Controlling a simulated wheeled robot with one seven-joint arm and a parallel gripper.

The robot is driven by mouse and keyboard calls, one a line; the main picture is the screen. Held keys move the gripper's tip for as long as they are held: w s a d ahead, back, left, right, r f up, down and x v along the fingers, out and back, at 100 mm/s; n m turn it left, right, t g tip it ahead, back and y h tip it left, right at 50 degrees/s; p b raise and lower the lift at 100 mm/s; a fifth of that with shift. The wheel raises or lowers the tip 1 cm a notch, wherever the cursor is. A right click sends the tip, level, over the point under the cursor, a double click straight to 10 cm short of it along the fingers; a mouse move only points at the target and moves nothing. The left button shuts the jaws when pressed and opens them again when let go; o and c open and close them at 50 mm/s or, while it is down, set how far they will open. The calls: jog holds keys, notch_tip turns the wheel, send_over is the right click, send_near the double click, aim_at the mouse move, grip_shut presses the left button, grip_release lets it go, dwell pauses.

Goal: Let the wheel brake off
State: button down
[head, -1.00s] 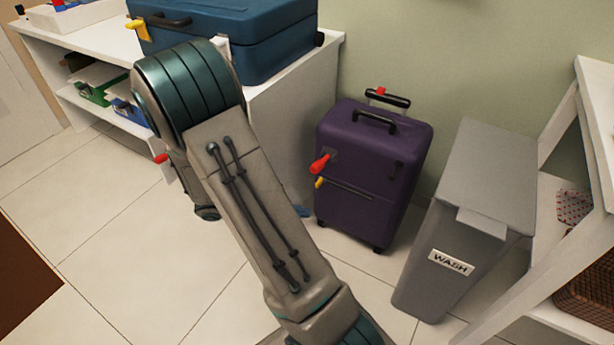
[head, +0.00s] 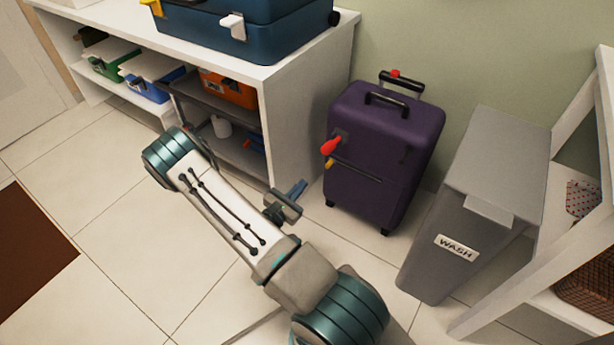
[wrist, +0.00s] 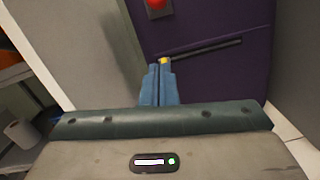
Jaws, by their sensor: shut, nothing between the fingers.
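A purple suitcase (head: 385,135) stands upright on the floor against the wall, with its wheels at the bottom. A red lever (head: 331,146) sticks out from its left front; a red part (wrist: 156,4) shows at the top of the wrist view. Below the lever is a small yellow piece (head: 329,163) at the end of a dark bar (head: 357,172). My gripper (head: 298,188) has its blue fingers together and empty, left of the suitcase and low. In the wrist view the fingertips (wrist: 159,66) overlap the yellow piece (wrist: 164,60); contact cannot be told.
A white shelf unit (head: 305,100) with a blue case (head: 245,35) on top stands at the left. A grey WASH bin (head: 480,190) is close to the suitcase's right. A white rack (head: 580,130) is at far right. Floor in front is open.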

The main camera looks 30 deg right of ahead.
aim_at(331, 146)
jog(key=w+d+r+b, duration=0.2)
jog(key=d+r+b, duration=0.1)
jog(key=d, duration=0.6)
jog(key=shift+w+r+b, duration=0.2)
jog(key=shift+r+b, duration=0.1)
jog(key=shift+r, duration=0.45)
jog(key=shift+d, duration=0.1)
jog(key=shift+r, duration=0.15)
